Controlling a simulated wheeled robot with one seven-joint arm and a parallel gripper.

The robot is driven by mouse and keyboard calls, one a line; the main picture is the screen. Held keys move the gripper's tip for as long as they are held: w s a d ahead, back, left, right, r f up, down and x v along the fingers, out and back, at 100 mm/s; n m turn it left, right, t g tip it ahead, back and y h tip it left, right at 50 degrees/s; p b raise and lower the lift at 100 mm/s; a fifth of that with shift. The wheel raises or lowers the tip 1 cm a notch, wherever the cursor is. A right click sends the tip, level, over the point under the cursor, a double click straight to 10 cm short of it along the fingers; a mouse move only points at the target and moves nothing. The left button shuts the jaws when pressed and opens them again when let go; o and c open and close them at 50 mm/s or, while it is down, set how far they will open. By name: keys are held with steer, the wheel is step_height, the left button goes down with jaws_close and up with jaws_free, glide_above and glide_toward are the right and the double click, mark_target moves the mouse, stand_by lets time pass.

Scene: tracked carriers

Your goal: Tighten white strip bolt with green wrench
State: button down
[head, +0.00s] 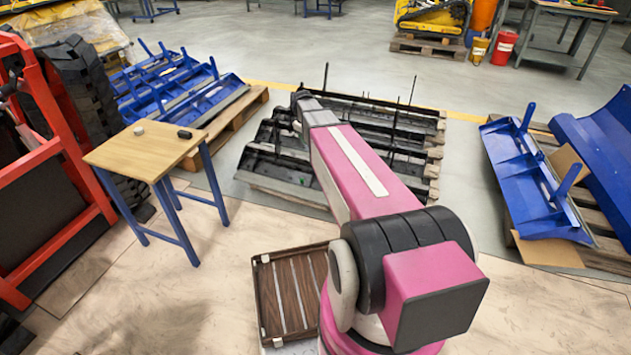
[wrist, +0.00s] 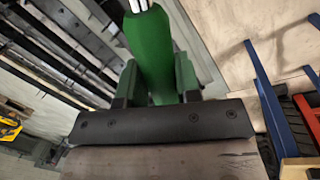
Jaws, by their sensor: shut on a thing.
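My gripper (wrist: 156,82) is shut on the green wrench (wrist: 150,50) in the wrist view. Its thick green handle lies between the two fingers, and a short bit of bright metal shaft shows at the top edge of the picture. The wrench's working end is out of the frame. In the head view my arm reaches toward the dark racks and hides most of the gripper; the wrench cannot be made out clearly there. I cannot pick out the white strip bolt in either view.
Dark metal racks (head: 390,125) lie on pallets around my arm's end. A wooden table (head: 150,150) with small items stands left, near a red frame (head: 45,170). A brown slatted crate (head: 262,300) lies near my base. Blue frames (head: 525,190) lie right.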

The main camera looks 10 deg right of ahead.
steer(key=w+d+f+n+t, duration=0.1)
steer(key=w+f+n, duration=0.1)
steer(key=f, duration=0.8)
steer(key=w+d+f+n, duration=0.2)
steer(key=w+f, duration=0.1)
steer(key=f, duration=0.7)
steer(key=w+d+f+n+t, duration=0.1)
steer(key=w+f+n, duration=0.1)
steer(key=f, duration=0.8)
steer(key=shift+w+d+f+n+t, duration=0.15)
steer(key=shift+d+f+n+t, duration=0.15)
steer(key=shift+n, duration=0.3)
steer(key=shift+h, duration=0.3)
steer(key=x, duration=0.4)
steer(key=shift+s, duration=0.2)
steer(key=s+d+f+n, duration=0.1)
steer(key=s+f+n, duration=0.2)
steer(key=s+n, duration=0.8)
steer(key=s, duration=0.2)
steer(key=shift+s+d+f+n, duration=0.2)
steer(key=shift+s+d+n, duration=0.1)
steer(key=shift+s+d, duration=0.05)
steer(key=shift+x, duration=1.6)
